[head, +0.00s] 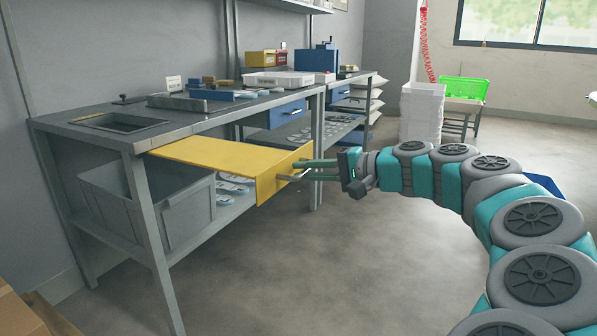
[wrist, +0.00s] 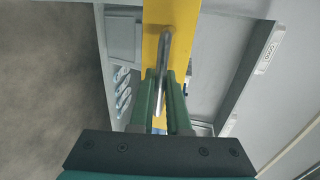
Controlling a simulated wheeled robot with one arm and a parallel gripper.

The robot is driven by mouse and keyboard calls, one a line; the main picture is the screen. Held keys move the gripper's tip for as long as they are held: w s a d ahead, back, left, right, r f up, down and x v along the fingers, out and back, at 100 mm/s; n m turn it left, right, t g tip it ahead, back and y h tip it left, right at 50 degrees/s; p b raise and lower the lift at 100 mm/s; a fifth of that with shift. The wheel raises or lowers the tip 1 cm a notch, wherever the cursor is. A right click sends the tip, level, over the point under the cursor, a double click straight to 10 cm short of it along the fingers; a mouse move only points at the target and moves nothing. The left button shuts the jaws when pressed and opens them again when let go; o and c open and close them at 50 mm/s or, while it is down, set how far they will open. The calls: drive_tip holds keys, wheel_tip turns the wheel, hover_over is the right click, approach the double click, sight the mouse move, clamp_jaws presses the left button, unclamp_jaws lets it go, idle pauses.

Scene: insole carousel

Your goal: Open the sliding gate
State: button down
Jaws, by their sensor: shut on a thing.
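The sliding gate is a yellow panel (head: 225,157) that sticks out from under the front edge of the grey workbench, with a bent-down front face (head: 268,187). A metal bar handle (head: 290,178) is fixed to that face. My gripper (head: 302,170) reaches in from the right and is shut on the handle. In the wrist view the green fingers (wrist: 164,85) stand on either side of the metal handle (wrist: 164,55), with the yellow gate (wrist: 175,12) behind it. The far end of the gate is hidden under the benchtop.
The workbench (head: 75,128) has a rectangular opening (head: 120,122) at its left end. A grey bin (head: 185,205) stands on the shelf below the gate. A blue drawer (head: 288,112) is farther along. Open floor (head: 340,260) lies in front of the bench.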

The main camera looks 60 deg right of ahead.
drive_tip(key=c, duration=0.9)
unclamp_jaws()
drive_tip(key=shift+s, duration=0.1)
drive_tip(key=v, duration=0.7)
drive_tip(key=shift+s, duration=0.35)
